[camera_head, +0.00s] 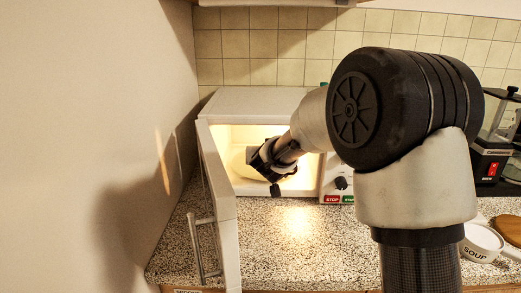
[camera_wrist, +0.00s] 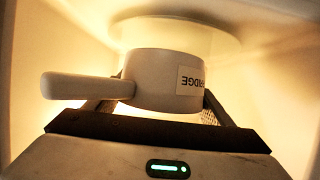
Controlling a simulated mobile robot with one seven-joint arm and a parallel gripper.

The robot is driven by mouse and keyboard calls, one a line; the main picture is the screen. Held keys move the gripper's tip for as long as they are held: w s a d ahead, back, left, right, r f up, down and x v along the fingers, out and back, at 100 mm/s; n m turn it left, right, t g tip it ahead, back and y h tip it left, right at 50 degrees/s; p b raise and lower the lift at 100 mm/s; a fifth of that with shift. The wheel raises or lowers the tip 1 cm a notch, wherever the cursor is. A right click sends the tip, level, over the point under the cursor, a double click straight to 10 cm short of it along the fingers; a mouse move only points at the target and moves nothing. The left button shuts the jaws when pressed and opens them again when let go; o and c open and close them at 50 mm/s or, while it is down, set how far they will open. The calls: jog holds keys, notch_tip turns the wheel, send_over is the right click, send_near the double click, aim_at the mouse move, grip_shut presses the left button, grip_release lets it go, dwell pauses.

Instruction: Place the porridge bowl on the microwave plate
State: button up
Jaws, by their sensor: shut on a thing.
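The porridge bowl (camera_wrist: 150,80) is a pale pan-like bowl with a side handle (camera_wrist: 85,86) and a partly visible label that reads upside down in the wrist view. My gripper (camera_wrist: 165,104) is shut on it, with a dark finger at each side. In the head view my gripper (camera_head: 272,165) is inside the lit, open microwave (camera_head: 255,103), and I cannot clearly make out the bowl there. The round, pale microwave plate (camera_wrist: 215,36) shows just beyond the bowl in the wrist view. I cannot tell whether bowl and plate touch.
The microwave door (camera_head: 222,200) stands open on the left, close to the wall. A second bowl (camera_head: 480,243) labelled SOUP is at the right of the speckled counter (camera_head: 300,250). A dark appliance (camera_head: 490,160) stands behind it. The counter before the microwave is clear.

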jog(key=w+a, duration=0.1)
jog(key=w, duration=0.2)
jog(key=w+a+p, duration=0.1)
jog(key=w, duration=0.2)
jog(key=w+a, duration=0.1)
jog(key=w, duration=0.2)
jog(key=shift+a+r+p, duration=0.1)
jog(key=shift+a+p, duration=0.2)
jog(key=shift+a, duration=0.1)
jog(key=shift+f+b, duration=1.15)
jog(key=shift+f, duration=0.6)
jog(key=shift+f, duration=0.2)
jog(key=o, duration=1.4)
jog(key=shift+s+f, duration=0.1)
